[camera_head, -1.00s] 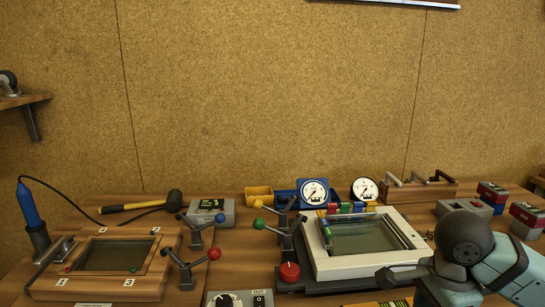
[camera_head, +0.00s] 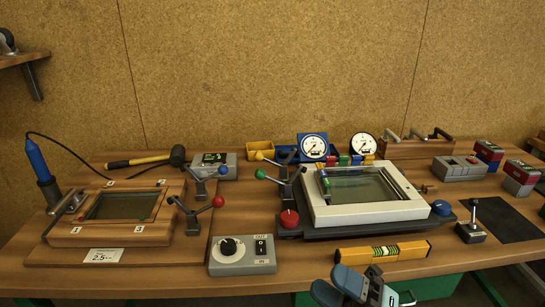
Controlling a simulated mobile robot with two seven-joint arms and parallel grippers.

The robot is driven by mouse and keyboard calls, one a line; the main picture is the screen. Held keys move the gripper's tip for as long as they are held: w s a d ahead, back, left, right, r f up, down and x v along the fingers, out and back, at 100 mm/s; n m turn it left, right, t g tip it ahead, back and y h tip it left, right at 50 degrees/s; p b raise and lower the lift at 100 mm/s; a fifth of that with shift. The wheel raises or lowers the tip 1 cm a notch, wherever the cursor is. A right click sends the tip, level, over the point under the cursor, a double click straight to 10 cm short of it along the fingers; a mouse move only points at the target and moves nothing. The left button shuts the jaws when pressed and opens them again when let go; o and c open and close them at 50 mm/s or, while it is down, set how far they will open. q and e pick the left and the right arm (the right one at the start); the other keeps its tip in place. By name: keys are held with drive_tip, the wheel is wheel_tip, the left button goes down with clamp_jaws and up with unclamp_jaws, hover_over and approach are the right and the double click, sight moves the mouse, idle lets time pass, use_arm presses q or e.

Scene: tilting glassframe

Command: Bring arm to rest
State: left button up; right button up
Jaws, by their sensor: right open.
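My right gripper (camera_head: 352,288) is at the bottom edge of the head view, in front of the table's near edge. It is open, with nothing seen between its grey-blue fingers, and it is apart from the things on the bench. Most of the right arm is out of view. My left gripper and arm are not in view. The white glass frame (camera_head: 408,208) lies on its dark base behind the right gripper, with a small coloured tool leaning at its left side.
A yellow level (camera_head: 383,252) and a grey switch box (camera_head: 242,255) lie near the front edge of the wooden table (camera_head: 310,262). A wooden frame (camera_head: 105,235) with clamps sits at left. A small lever post (camera_head: 471,228) stands at right.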

drive_tip(key=w+d+f+m+t+h, duration=0.2)
drive_tip(key=d+f+m+t+h, duration=0.3)
drive_tip(key=f+m+t+h, duration=0.9)
drive_tip(key=s+d+f+m+g+h, duration=0.2)
drive_tip(key=s+f+m+g, duration=0.4)
drive_tip(key=f+m, duration=0.2)
drive_tip(key=s+d+f+m+g+h, duration=0.25)
drive_tip(key=s+f+m+g, duration=0.25)
drive_tip(key=f+m+g, duration=0.25)
use_arm(q)
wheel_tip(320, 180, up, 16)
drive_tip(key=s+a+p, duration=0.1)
drive_tip(key=p, duration=2)
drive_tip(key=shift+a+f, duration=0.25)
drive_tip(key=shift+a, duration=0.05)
use_arm(e)
wheel_tip(320, 180, up, 16)
drive_tip(key=n+t, duration=0.1)
drive_tip(key=shift+s+d, duration=0.25)
drive_tip(key=shift+s, duration=0.05)
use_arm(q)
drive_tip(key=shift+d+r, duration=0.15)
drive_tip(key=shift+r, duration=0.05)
use_arm(e)
drive_tip(key=shift+r, duration=0.1)
